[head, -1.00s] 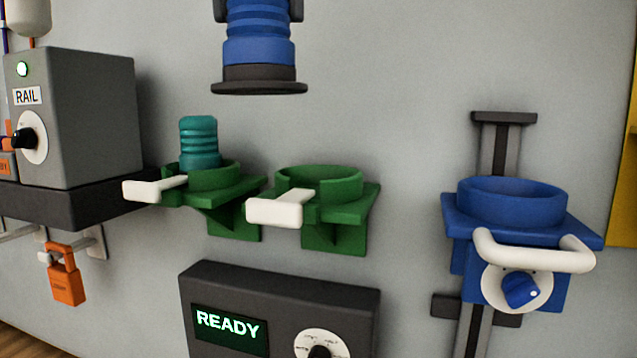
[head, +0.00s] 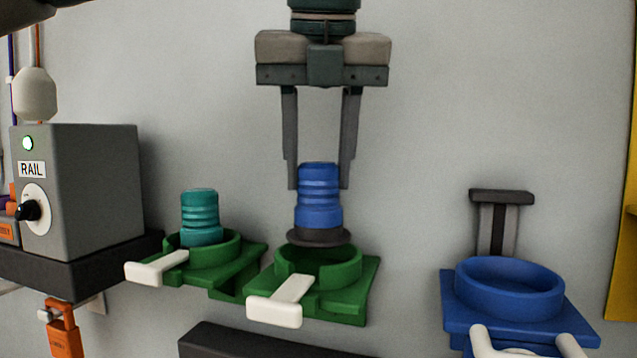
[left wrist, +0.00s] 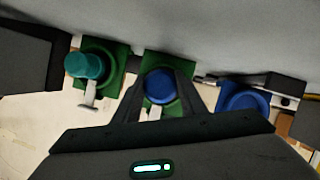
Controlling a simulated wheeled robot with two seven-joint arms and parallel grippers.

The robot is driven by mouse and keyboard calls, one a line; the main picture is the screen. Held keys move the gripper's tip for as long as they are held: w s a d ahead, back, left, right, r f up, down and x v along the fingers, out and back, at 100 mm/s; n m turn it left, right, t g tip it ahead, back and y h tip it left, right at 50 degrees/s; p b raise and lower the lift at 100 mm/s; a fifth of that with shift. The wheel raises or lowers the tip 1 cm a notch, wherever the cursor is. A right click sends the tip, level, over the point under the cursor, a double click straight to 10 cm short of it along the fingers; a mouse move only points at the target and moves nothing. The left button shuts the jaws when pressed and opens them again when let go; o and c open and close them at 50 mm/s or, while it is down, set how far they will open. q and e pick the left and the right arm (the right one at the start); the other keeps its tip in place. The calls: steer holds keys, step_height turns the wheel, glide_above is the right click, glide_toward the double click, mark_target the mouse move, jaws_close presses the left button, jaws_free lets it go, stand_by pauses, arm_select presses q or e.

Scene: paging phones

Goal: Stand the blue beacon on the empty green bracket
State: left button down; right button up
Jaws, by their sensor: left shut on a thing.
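The blue beacon (head: 319,195) has a ribbed body and a dark round base. My left gripper (head: 319,180) comes down from above and is shut on its upper part, holding it upright. The beacon's base is at the back rim of the empty green bracket (head: 345,272), overlapping it in the picture; I cannot tell whether they touch. In the left wrist view the beacon (left wrist: 159,86) is between the fingers, over the bracket (left wrist: 181,107). The other green bracket (head: 222,272) holds a teal beacon (head: 200,215). My right gripper is out of view.
A blue ring holder (head: 512,300) is on the wall to the right. A grey RAIL box (head: 85,190) stands on a dark shelf at the left. White handles (head: 282,302) stick out from the green brackets. A dark box (head: 250,342) sits below them.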

mark_target(318, 197)
arm_select(q)
steer(key=shift+s, duration=0.1)
steer(key=shift+f, duration=0.1)
step_height(318, 197, down, 2)
steer(key=shift+f+p, duration=0.1)
steer(key=shift+p, duration=0.7)
steer(key=shift+a+f, duration=0.1)
steer(key=shift+f, duration=0.65)
steer(key=c, duration=1.1)
jaws_free()
steer(key=shift+f, duration=0.1)
